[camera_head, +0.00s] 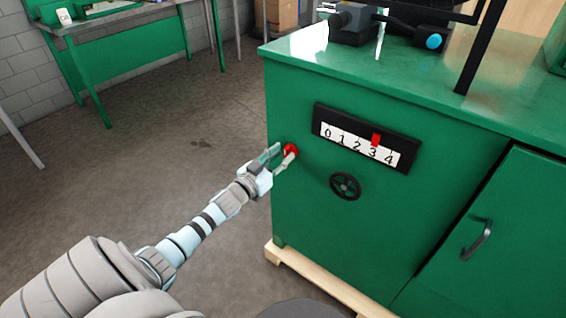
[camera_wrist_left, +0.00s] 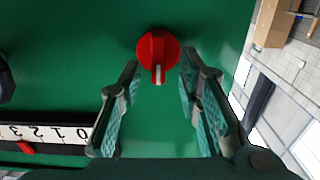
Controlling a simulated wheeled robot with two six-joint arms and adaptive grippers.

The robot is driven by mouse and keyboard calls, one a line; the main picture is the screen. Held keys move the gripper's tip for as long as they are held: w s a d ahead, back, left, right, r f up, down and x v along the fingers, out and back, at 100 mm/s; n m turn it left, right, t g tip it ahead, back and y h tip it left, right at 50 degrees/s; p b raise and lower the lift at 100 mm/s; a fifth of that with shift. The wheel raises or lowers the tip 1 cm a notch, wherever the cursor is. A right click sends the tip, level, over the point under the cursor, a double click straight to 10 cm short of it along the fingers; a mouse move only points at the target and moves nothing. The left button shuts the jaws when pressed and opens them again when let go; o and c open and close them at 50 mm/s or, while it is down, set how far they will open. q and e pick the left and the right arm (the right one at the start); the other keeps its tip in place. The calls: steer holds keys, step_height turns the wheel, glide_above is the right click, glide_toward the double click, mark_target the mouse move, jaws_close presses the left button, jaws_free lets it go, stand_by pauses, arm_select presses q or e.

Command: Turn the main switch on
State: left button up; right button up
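The main switch is a red rotary knob (camera_head: 291,150) on the front of the green cabinet (camera_head: 300,215), near its left edge. In the left wrist view the red knob (camera_wrist_left: 157,50) has a raised grip with a white mark, which points to the bottom of that picture. My left gripper (camera_head: 277,158) is in front of the knob. In the left wrist view my left gripper (camera_wrist_left: 161,66) is open, with one finger on each side of the knob and gaps between. My right gripper is not in view.
A black-framed scale (camera_head: 365,139) numbered 0 to 4 with a red pointer sits right of the knob, with a small black handwheel (camera_head: 345,186) below it. A cabinet door handle (camera_head: 477,241) is further right. The floor left of the cabinet is clear.

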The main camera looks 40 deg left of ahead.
arm_select(q)
steer(key=shift+w+r, duration=0.2)
steer(key=shift+w, duration=0.3)
jaws_close()
